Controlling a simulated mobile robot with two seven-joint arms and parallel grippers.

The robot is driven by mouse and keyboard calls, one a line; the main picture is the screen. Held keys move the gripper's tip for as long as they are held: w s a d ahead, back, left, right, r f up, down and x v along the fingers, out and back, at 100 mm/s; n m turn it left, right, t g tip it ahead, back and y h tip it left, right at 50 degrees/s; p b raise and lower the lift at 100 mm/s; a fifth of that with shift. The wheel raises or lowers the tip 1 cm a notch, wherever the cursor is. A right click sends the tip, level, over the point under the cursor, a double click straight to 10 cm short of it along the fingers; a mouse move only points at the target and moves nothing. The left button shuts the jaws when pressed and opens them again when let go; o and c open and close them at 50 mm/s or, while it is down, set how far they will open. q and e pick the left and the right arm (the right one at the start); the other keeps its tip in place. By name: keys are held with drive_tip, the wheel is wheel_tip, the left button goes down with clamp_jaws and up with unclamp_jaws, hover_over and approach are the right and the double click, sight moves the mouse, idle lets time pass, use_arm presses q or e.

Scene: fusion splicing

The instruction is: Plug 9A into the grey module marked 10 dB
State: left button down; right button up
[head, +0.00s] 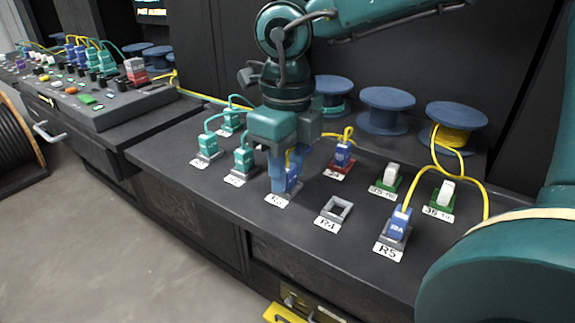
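My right gripper (283,157) points down over the R3 seat, at a blue plug (293,180) with a yellow cable. Its fingers hide part of that plug, and I cannot tell whether they are shut on it. Another blue plug (399,224) sits in the grey R5 seat, its marking too small to read surely. A third blue plug (343,152) stands in a red-based module. I cannot tell which plug is 9A, and no label clearly reads 10 dB. The grey R4 seat (337,209) is empty. My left gripper is out of view.
Two green modules with white tops (391,174) (446,192) stand on the right. Several teal plugs (206,147) stand on the left. Blue spools (386,109) line the back. A yellow cable (470,180) loops near R5. A control console (110,100) stands at far left.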

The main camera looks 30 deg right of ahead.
sight(288, 167)
drive_tip(key=o, duration=0.4)
drive_tip(key=shift+r, duration=0.3)
use_arm(q)
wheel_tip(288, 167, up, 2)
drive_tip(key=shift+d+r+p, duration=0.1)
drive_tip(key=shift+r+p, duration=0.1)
drive_tip(key=shift+p, duration=1)
use_arm(e)
wheel_tip(288, 167, up, 13)
drive_tip(key=shift+f, duration=0.2)
